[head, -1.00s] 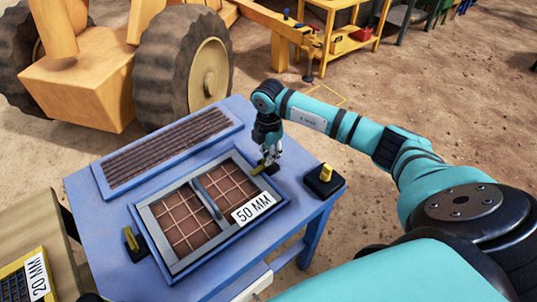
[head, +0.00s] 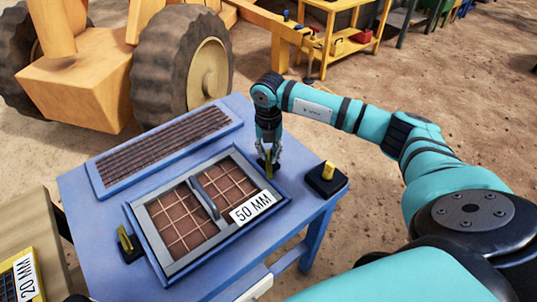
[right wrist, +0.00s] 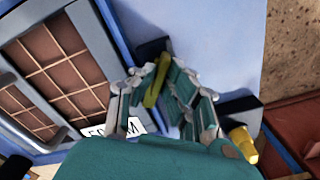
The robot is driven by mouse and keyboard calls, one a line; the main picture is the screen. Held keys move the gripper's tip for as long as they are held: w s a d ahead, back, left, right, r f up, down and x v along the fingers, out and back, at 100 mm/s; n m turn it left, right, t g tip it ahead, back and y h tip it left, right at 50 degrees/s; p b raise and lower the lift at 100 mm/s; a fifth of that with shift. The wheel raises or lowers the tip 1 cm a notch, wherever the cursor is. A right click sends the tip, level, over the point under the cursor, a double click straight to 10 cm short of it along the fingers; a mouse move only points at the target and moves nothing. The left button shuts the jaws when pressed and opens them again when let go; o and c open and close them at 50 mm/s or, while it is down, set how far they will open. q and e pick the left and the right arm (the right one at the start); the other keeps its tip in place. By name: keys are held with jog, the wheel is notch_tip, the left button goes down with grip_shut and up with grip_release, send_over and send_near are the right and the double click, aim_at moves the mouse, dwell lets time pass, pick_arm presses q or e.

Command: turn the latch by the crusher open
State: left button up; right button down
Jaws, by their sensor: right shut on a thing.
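A blue table (head: 85,215) holds a grey framed screen (head: 160,236) with a brown mesh, a middle bar and a "50 MM" label. My right gripper (head: 267,165) points down at the screen's far right corner. Its fingers are shut on the yellow handle of a latch (head: 269,171). In the right wrist view, the yellow handle (right wrist: 154,82) stands between the fingers (right wrist: 155,88), with part of its black base showing beside the screen frame. The fingers hide part of the latch. My left gripper is not in view.
Other yellow latches on black bases sit at the table's right corner (head: 327,173) and left of the screen (head: 125,240). A long slatted panel (head: 165,150) lies behind. A "20 MM" screen (head: 22,275) is at lower left. A large wheel (head: 185,65) stands beyond the table.

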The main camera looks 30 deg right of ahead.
aim_at(268, 154)
jog(key=n+b, duration=0.1)
jog(key=n, duration=0.2)
jog(key=shift+n, duration=0.3)
jog(key=shift+n+b, duration=0.85)
jog(key=shift+n, duration=0.85)
jog(key=shift+r, duration=0.1)
jog(key=c, duration=1.4)
grip_release()
notch_tip(268, 154, up, 12)
